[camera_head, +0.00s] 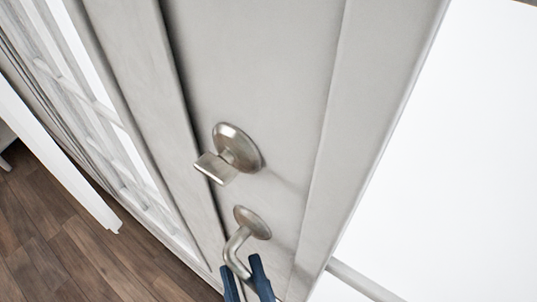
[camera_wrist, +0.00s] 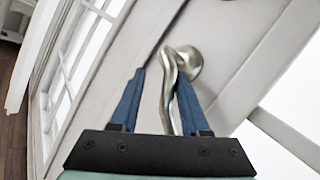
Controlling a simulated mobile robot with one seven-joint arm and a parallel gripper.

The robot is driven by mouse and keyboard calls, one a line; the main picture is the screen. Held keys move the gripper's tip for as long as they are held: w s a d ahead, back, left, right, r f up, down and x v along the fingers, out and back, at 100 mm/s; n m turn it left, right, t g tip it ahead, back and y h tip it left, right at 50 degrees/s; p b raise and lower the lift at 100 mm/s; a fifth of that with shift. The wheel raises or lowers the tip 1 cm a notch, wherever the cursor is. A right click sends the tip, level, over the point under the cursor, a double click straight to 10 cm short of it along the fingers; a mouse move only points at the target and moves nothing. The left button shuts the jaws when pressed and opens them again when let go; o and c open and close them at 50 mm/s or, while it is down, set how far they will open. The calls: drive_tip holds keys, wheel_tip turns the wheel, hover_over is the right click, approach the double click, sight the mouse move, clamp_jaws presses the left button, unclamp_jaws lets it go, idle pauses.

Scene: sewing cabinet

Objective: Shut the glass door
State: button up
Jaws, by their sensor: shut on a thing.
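The light grey door stile (camera_head: 265,60) fills the middle of the head view and carries a curved metal lever handle (camera_head: 236,242). A round metal plate with a thumb-turn (camera_head: 236,148) sits above the handle. My gripper (camera_head: 243,270) shows at the bottom of the head view, its blue fingers around the lever. In the wrist view, the lever (camera_wrist: 168,85) runs down between the fingers of my gripper (camera_wrist: 162,70), and they are shut on it. The lever's lower end is hidden by the gripper body.
Glass panes with pale bars (camera_head: 95,95) lie left of the stile, past a dark vertical gap. Dark wooden floor (camera_head: 60,250) shows at lower left. A bright white area (camera_head: 450,150) lies to the right, with a pale bar (camera_head: 362,282) low in it.

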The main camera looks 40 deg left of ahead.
drive_tip(key=v, duration=1.3)
